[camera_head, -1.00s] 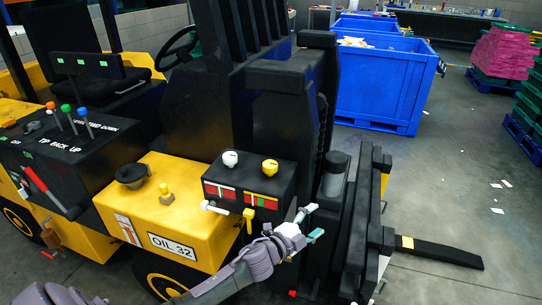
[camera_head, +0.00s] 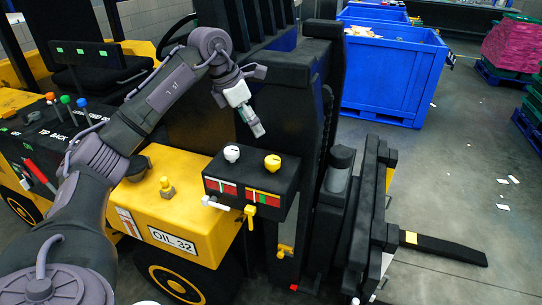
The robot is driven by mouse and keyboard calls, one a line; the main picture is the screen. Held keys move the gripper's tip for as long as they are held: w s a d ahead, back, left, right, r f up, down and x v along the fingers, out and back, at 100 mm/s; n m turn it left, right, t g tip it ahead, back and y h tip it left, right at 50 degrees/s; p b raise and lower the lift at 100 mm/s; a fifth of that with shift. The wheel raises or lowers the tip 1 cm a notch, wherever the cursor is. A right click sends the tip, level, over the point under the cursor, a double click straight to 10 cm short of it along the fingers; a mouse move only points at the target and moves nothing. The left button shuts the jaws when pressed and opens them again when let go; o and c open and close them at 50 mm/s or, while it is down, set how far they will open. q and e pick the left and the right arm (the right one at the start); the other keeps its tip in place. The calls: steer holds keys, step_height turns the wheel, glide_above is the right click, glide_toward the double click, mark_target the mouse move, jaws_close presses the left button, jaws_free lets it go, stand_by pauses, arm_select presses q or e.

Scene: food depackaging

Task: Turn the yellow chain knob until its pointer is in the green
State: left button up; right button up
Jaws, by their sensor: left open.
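The yellow chain knob (camera_head: 272,162) stands on top of a black control box (camera_head: 252,186) on the forklift's side. A white knob (camera_head: 232,153) stands to its left. My right gripper is out of view.
A white lever (camera_head: 214,203) and a yellow lever (camera_head: 250,216) stick out below the box. The black mast (camera_head: 318,110) rises close on the right. A yellow housing with a valve (camera_head: 167,190) is left. A blue bin (camera_head: 393,75) stands behind.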

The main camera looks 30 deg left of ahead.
mark_target(272, 159)
arm_select(q)
steer(key=p+x, duration=0.3)
steer(key=x, duration=1)
steer(key=shift+w+d+f, duration=0.1)
steer(key=shift+d+f, duration=0.05)
steer(key=shift+f, duration=0.25)
steer(key=c, duration=1.1)
steer(key=shift+c, duration=0.2)
